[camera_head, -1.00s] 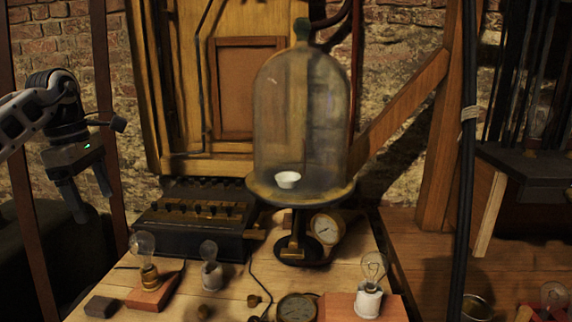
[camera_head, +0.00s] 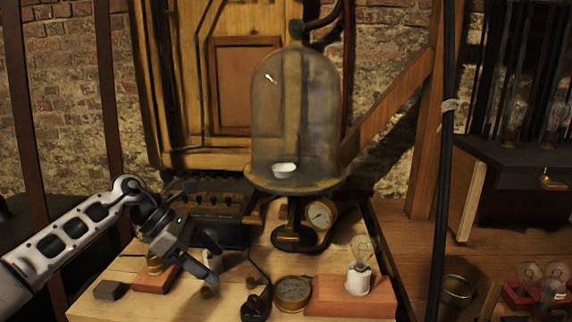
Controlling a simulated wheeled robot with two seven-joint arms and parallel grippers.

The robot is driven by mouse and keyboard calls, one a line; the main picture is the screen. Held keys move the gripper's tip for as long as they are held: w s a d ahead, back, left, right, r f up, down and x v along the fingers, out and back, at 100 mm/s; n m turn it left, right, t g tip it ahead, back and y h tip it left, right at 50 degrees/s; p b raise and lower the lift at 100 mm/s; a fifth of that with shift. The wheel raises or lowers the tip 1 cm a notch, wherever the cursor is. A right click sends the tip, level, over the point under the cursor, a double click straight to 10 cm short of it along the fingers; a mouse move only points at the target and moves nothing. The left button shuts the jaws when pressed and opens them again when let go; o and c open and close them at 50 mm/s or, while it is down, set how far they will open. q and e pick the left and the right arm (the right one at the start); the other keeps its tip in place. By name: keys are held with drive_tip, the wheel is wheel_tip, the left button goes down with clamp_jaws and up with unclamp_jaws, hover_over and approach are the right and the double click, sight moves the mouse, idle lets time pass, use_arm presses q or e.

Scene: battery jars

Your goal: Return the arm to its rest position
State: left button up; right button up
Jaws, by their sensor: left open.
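My left arm comes in from the left, and its gripper (camera_head: 206,274) is open and empty over the left front part of the wooden table (camera_head: 225,300). It is above and beside a bulb base of reddish wood (camera_head: 156,280). The gripper hides most of the bulbs that stand there. My right gripper is not in view.
A glass bell jar (camera_head: 295,110) with a white cup (camera_head: 284,171) stands on a pedestal. A bulb on a white socket (camera_head: 358,281), a brass gauge (camera_head: 292,292) and a black key box (camera_head: 215,212) are on the table. A black cable (camera_head: 440,180) hangs at right.

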use_arm(q)
drive_tip(key=s+d+f+n+t+h, duration=0.2)
drive_tip(key=s+d+n+t+h, duration=0.25)
drive_tip(key=d+n, duration=0.35)
drive_tip(key=s+d+f+n+t+h, duration=0.2)
drive_tip(key=s+d+n+t+h, duration=0.25)
drive_tip(key=n, duration=0.65)
drive_tip(key=s+a+f+n+y, duration=0.4)
drive_tip(key=s+f+n+y, duration=0.1)
drive_tip(key=n, duration=0.5)
drive_tip(key=s+a+f+n+y, duration=0.4)
drive_tip(key=s+f+n, duration=0.3)
drive_tip(key=n, duration=0.3)
drive_tip(key=s+a+f+n+t+y, duration=0.1)
drive_tip(key=s+a+f+n+y, duration=0.3)
drive_tip(key=f+n, duration=0.4)
drive_tip(key=shift+s+a+f+n+y, duration=0.15)
drive_tip(key=shift+s+f+n+y, duration=0.05)
drive_tip(key=shift+s+n+y, duration=0.8)
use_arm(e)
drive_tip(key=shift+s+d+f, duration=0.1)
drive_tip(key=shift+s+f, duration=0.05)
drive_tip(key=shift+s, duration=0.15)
use_arm(q)
drive_tip(key=shift+w, duration=0.1)
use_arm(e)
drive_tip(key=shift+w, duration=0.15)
